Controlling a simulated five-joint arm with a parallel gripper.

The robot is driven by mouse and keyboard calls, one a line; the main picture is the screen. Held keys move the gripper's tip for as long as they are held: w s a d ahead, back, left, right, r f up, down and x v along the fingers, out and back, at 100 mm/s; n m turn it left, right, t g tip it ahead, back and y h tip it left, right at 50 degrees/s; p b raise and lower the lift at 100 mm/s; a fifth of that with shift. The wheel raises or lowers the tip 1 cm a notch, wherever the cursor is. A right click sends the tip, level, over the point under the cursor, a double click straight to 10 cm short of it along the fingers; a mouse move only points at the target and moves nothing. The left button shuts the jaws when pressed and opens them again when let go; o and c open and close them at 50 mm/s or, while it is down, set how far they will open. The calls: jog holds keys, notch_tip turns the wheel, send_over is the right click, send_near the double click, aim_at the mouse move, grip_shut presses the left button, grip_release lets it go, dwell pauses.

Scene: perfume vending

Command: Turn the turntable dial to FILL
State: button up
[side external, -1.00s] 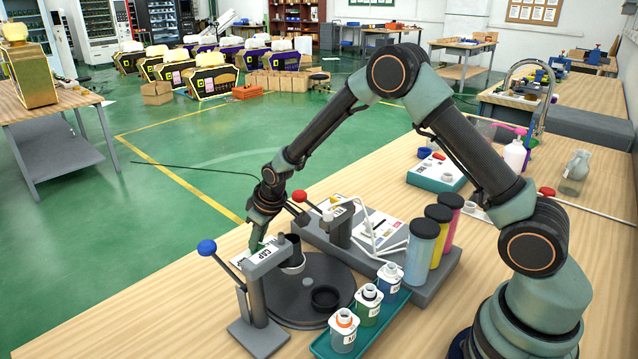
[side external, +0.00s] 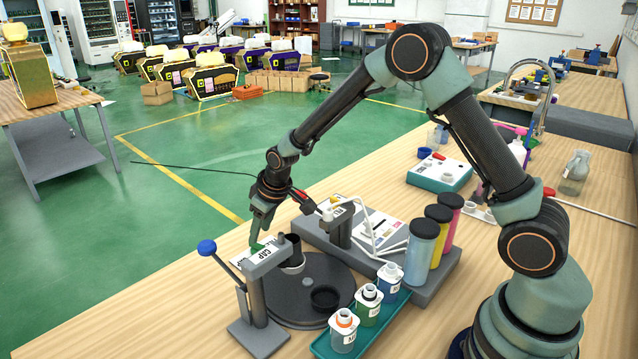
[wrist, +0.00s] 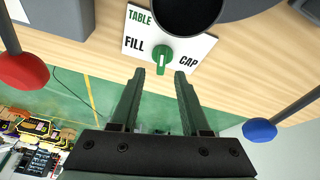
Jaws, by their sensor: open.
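The turntable dial (wrist: 161,58) is a green knob on a white plate (wrist: 192,47) lettered TABLE, FILL and CAP, seen in the wrist view. A pale mark on the knob points down toward my gripper, between the FILL and CAP words. My gripper (wrist: 158,76) is open and empty, its two fingertips just short of the knob, one to each side of it. In the side view my gripper (side external: 257,240) hangs at the far edge of the turntable (side external: 315,285), behind the CAP press (side external: 262,262), which partly hides the plate.
A blue-balled lever (side external: 207,247) stands left of the CAP press and a red-balled lever (wrist: 22,71) shows in the wrist view. A green tray (side external: 325,345) of small bottles and several coloured cylinders (side external: 421,252) stand to the right.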

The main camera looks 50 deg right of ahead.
aim_at(261, 243)
jog(key=v, duration=0.8)
jog(key=shift+r, duration=0.1)
jog(key=w+f+g, duration=0.1)
jog(key=f, duration=0.2)
jog(key=w+f+g, duration=0.1)
jog(key=f+g, duration=0.1)
jog(key=f, duration=0.2)
jog(key=w+f+g, duration=0.1)
jog(key=f, duration=0.3)
jog(key=shift+w+a, duration=0.15)
jog(key=shift+w, duration=0.25)
dwell(0.4)
grip_shut()
